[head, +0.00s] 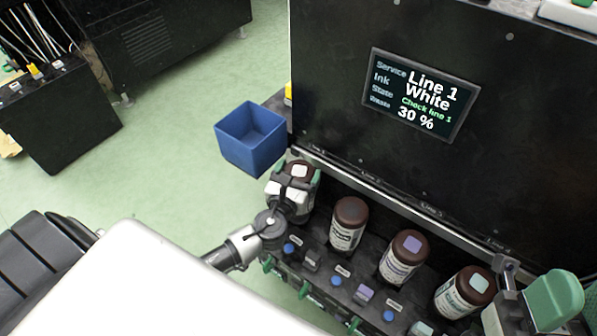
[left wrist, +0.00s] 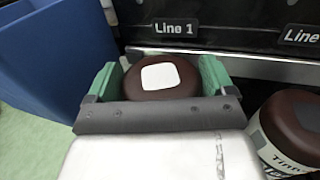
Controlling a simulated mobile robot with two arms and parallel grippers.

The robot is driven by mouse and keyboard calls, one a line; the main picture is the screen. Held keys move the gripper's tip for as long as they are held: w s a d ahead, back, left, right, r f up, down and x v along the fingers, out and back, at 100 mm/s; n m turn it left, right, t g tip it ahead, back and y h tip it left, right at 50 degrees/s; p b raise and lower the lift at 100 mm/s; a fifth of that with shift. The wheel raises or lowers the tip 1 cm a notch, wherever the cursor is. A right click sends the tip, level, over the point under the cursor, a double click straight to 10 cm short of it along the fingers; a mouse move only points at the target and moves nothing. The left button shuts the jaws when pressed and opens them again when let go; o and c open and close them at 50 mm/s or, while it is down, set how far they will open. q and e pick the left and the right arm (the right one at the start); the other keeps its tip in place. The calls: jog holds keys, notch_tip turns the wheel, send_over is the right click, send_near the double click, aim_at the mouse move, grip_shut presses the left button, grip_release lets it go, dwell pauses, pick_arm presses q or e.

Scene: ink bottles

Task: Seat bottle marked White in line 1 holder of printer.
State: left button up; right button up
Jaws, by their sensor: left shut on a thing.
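A dark-brown-capped bottle with a white square on its cap (head: 299,171) is at the left end of the printer's row of holders. In the left wrist view the white-marked bottle (left wrist: 160,77) is below the "Line 1" label (left wrist: 162,28). My left gripper (head: 290,188) is shut on it, with green fingers (left wrist: 160,80) on both sides of the cap. The bottle's lower part and the holder under it are hidden, so I cannot tell how deep it sits. My right gripper (head: 553,298) is at the lower right; its finger gap is unclear.
A blue bin (head: 251,138) is close behind the left gripper. The printer screen (head: 420,94) reads "Line 1 White, Check line 1, 30 %".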

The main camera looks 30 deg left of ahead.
pick_arm(q)
jog(key=shift+f+b, duration=0.75)
jog(key=shift+f, duration=0.15)
jog(key=shift+f+b, duration=0.35)
jog(key=shift+f, duration=0.05)
dwell(0.4)
jog(key=o, duration=1.4)
jog(key=shift+f, duration=0.1)
jog(key=shift+s, duration=0.15)
